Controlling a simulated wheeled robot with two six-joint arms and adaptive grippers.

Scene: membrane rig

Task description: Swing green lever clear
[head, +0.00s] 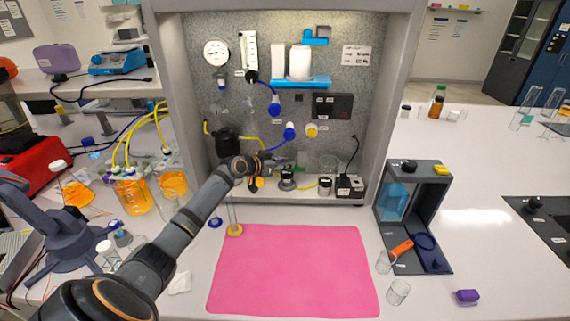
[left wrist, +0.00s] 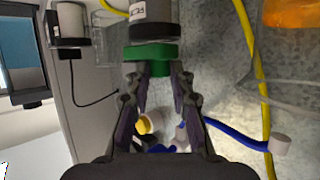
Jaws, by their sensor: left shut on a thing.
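In the head view my left arm reaches from the lower left into the rig, and the left gripper (head: 262,167) is low in front of the back panel. My right gripper is not in view.
A yellow hose (left wrist: 262,85) and a blue hose (left wrist: 235,134) run close beside the gripper. On the rig floor, a black-capped jar (head: 287,182) and a dark device (head: 350,187) stand to the right.

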